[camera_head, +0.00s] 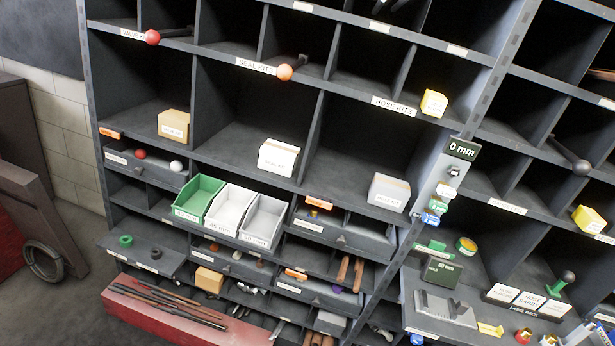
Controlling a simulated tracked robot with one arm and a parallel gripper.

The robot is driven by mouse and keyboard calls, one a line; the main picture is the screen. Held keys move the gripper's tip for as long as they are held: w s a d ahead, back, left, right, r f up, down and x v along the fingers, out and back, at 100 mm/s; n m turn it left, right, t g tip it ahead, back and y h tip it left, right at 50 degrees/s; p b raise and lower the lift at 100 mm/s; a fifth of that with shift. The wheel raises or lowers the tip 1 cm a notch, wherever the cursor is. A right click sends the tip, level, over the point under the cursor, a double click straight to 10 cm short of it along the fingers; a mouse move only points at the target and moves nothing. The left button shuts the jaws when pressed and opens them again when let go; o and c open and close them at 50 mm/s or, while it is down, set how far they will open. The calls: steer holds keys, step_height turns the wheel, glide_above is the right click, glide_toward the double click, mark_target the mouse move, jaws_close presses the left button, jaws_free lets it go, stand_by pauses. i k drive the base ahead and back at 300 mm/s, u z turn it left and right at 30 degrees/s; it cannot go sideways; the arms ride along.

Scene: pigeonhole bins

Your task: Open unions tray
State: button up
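Several grey labelled trays sit in the lower rows of the pigeonhole rack. One tray (170,180) is at the left, under a bin with a tan box. Another tray (365,243) is right of the open-topped bins. Two more are lower, a middle tray (258,272) and a lower right tray (348,303). The small labels on these trays are too small to read, so I cannot tell which is the unions tray. My gripper is not in view.
Green, white and grey open bins (262,222) stand out from the rack's middle. Lever handles with a red ball (152,37) and an orange ball (285,72) project above. A red bench (125,305) with rods lies at lower left. A cluttered shelf (415,315) is at right.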

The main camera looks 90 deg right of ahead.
mark_target(344, 228)
steer(key=z, duration=0.35)
steer(key=i, duration=0.15)
steer(key=z, duration=3.05)
steer(key=k, duration=0.6)
steer(key=z, duration=0.2)
steer(key=i, duration=0.6)
steer(key=u, duration=0.1)
